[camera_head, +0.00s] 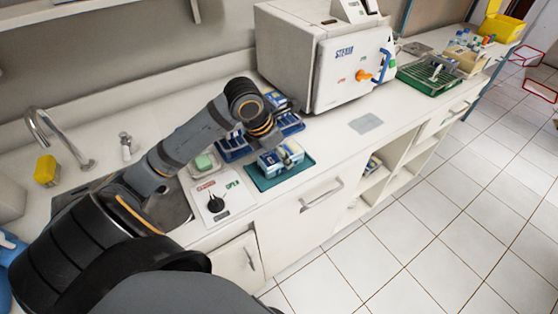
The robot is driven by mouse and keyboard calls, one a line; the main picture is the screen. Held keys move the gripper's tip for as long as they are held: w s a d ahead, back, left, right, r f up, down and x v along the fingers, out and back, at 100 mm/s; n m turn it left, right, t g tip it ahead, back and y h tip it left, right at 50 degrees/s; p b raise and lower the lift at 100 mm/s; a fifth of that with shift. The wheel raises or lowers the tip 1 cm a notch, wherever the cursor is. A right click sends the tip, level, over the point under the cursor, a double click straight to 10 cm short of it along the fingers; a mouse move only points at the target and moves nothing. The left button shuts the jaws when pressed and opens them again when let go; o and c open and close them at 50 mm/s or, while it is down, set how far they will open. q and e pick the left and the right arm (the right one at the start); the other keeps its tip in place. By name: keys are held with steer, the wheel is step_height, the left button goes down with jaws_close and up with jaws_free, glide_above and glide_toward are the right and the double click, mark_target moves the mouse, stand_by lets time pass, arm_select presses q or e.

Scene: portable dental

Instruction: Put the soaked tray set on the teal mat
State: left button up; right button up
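The teal mat (262,181) lies on the counter in front of the white box-shaped machine. A blue-and-white set (281,158) is over the mat, seemingly resting on it; I cannot tell whether it is the soaked tray set or whether it touches the mat. My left arm reaches in from the left, and my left gripper (268,141) points down just behind and above this set. Its fingertips are mostly hidden, so its opening and any contact are unclear. Blue racks (234,149) stand behind the mat, partly covered by my arm. My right gripper is out of view.
The machine (318,65) with a blue handle stands behind. A control panel with a black knob (216,204) is left of the mat, beside a sink and faucet (55,135). A green rack (430,78) sits farther right. The counter around a grey plate (366,123) is clear.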

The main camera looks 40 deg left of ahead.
mark_target(273, 156)
arm_select(q)
steer(key=shift+d+r, duration=0.15)
steer(key=shift+d, duration=0.05)
steer(key=shift+s, duration=0.15)
steer(key=shift+a, duration=0.2)
steer(key=o, duration=1.2)
steer(key=shift+f, duration=0.2)
steer(key=shift+o, duration=0.7)
steer(key=shift+r, duration=0.3)
steer(key=shift+a+r, duration=0.1)
steer(key=shift+r, duration=0.1)
steer(key=shift+p+v, duration=0.4)
steer(key=shift+v, duration=0.8)
steer(key=shift+s+a+r+b, duration=0.3)
steer(key=shift+s+r+b, duration=0.05)
steer(key=shift+r+b, duration=0.15)
steer(key=shift+b+v, duration=0.4)
steer(key=shift+v, duration=0.45)
steer(key=b+v, duration=0.1)
steer(key=b, duration=0.3)
steer(key=shift+s+r, duration=0.2)
steer(key=shift+r, duration=0.1)
steer(key=shift+v, duration=2.2)
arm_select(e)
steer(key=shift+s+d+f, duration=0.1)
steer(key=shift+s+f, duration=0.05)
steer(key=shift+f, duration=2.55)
